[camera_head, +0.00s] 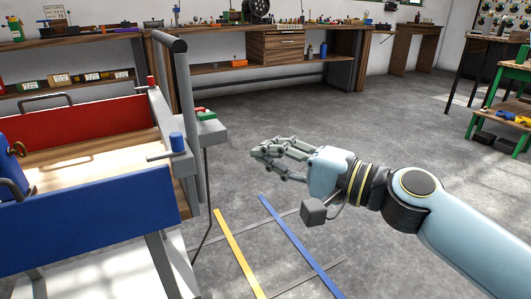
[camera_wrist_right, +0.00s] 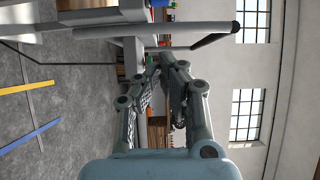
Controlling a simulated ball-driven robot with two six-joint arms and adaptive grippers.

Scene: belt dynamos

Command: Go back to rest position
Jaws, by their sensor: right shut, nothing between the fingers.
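My right gripper (camera_head: 262,155) reaches in from the right in the head view. It hangs in open air over the grey floor, with its fingertips toward the belt dynamo cart. Its fingers are shut with nothing between them; they also show in the right wrist view (camera_wrist_right: 166,62). The cart (camera_head: 95,215), with red and blue side panels and a grey upright post, stands to the left, apart from the gripper. My left gripper is not in either view.
A small grey box with red and green buttons (camera_head: 205,115) sticks out from the cart toward my right gripper. Yellow (camera_head: 238,252) and blue (camera_head: 295,240) stripes mark the floor. Wooden workbenches (camera_head: 280,45) line the back wall. A green-framed shelf (camera_head: 500,90) stands at the right. The middle floor is clear.

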